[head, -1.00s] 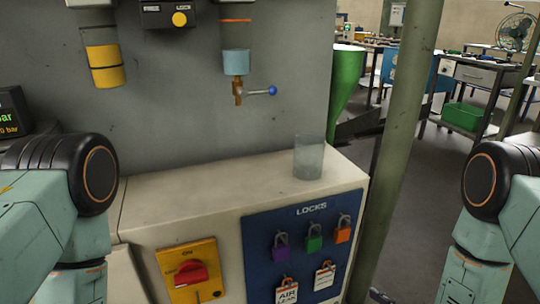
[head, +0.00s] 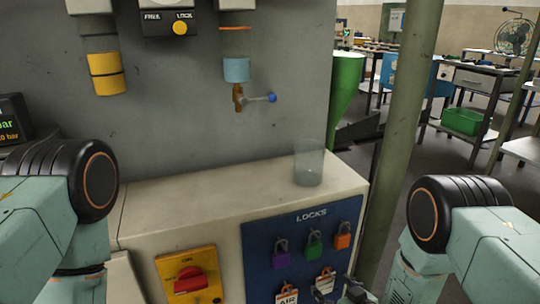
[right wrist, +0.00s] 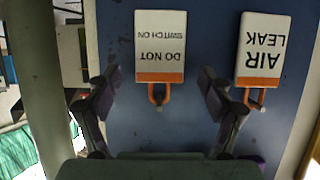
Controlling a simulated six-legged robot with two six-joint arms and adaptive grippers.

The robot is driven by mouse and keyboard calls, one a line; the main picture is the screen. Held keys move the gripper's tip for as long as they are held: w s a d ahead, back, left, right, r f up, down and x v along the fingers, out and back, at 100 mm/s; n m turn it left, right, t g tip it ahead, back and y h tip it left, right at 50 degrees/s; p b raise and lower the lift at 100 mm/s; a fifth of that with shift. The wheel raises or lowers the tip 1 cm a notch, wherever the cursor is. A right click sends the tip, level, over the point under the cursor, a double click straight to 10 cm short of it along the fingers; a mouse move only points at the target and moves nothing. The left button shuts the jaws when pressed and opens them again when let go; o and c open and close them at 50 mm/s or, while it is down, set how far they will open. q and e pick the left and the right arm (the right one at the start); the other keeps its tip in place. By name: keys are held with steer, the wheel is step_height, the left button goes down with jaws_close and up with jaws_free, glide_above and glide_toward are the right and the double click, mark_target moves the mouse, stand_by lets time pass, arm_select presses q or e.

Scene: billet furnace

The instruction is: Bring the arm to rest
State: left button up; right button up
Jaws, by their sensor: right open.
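My right gripper (head: 352,289) shows at the bottom edge of the head view, in front of the lower right of the blue LOCKS board (head: 258,235). In the right wrist view my right gripper (right wrist: 158,82) has its two fingers spread apart, with nothing held. The white DO NOT SWITCH ON tag (right wrist: 160,40) appears between and beyond the fingers, with clear gaps. The AIR LEAK tag (right wrist: 263,45) is to its right. Both read upside down there. My left arm is at the left of the head view; its gripper is out of frame.
Purple (head: 281,258), green (head: 314,248) and orange (head: 343,240) padlocks hang on the board. A clear cup (head: 309,165) stands on the cabinet top. A red switch (head: 189,281) is left of the board. A post (head: 405,110) rises close beside my right arm.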

arm_select(q)
steer(key=r+p, duration=0.1)
steer(key=s+r+p, duration=0.1)
steer(key=r+p, duration=0.2)
steer(key=shift+s+a+r, duration=0.2)
steer(key=shift+a+r, duration=0.15)
steer(key=shift+r, duration=0.05)
arm_select(e)
steer(key=s+n+y, duration=0.1)
steer(key=s+y, duration=0.1)
steer(key=s, duration=0.9)
steer(key=shift+s+a+r+n, duration=0.15)
steer(key=shift+s+r+n, duration=0.15)
steer(key=shift+s+r, duration=0.05)
arm_select(q)
steer(key=shift+s+a, duration=0.1)
steer(key=shift+s, duration=0.05)
arm_select(e)
steer(key=shift+a+r, duration=0.1)
steer(key=shift+a, duration=0.05)
